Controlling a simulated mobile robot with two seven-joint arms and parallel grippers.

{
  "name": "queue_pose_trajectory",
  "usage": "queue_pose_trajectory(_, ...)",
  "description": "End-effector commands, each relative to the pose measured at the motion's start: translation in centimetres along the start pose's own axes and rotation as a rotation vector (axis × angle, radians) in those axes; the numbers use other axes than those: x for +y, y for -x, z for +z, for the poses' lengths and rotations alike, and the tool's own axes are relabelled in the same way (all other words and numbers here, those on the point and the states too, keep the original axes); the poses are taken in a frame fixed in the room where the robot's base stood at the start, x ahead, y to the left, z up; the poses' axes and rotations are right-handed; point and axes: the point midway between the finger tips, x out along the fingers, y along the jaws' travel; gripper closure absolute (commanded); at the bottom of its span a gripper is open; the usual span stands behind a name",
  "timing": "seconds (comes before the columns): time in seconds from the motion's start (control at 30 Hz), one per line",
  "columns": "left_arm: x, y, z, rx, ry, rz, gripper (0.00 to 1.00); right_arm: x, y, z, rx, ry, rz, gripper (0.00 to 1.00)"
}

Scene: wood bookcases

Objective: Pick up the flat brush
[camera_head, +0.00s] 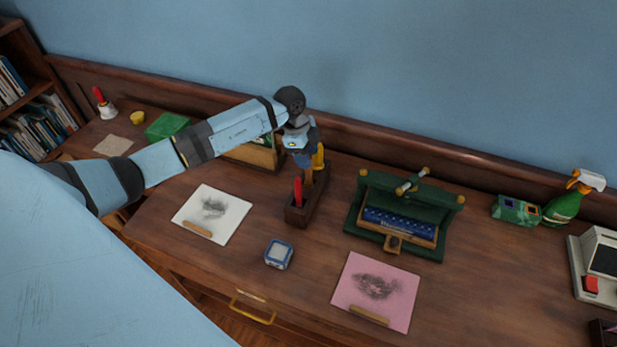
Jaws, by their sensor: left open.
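My left arm reaches in from the left, and my left gripper (304,160) points down over a dark wooden holder (301,216) on the desk. The gripper is open, with its fingers close above or around the top of a brown upright tool (308,180) in the holder. I cannot tell whether they touch it. A red-handled tool (298,190) stands at the near end of the holder, and a yellow item (319,157) stands behind the gripper. Which of these is the flat brush is too small to tell. My right gripper is not in view.
A wooden box (249,155) is behind the arm.

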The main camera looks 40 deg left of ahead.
Motion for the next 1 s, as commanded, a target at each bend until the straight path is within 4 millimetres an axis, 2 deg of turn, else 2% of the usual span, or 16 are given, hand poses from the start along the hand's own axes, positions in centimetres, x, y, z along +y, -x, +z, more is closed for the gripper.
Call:
queue_pose_trajectory(0.1,0.0,-1.8,0.1,0.001,0.001,0.003,0.53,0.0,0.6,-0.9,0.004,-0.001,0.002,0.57)
queue_pose_trajectory(0.23,0.0,-3.3,0.1,0.001,0.001,0.003,0.53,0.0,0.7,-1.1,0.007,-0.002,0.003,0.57)
queue_pose_trajectory(0.5,-0.1,-3.8,0.2,0.0,0.0,0.001,0.53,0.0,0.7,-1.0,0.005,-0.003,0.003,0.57)
queue_pose_trajectory(0.53,-0.1,-3.8,0.2,0.0,0.0,0.001,0.55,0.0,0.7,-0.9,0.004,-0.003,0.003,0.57)
queue_pose_trajectory(0.73,-0.1,-3.8,0.2,0.001,0.0,0.001,1.0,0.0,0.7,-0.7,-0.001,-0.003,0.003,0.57)
queue_pose_trajectory(1.0,-0.1,-3.7,0.2,0.001,0.0,0.0,1.0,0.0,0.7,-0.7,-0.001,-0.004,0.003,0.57)
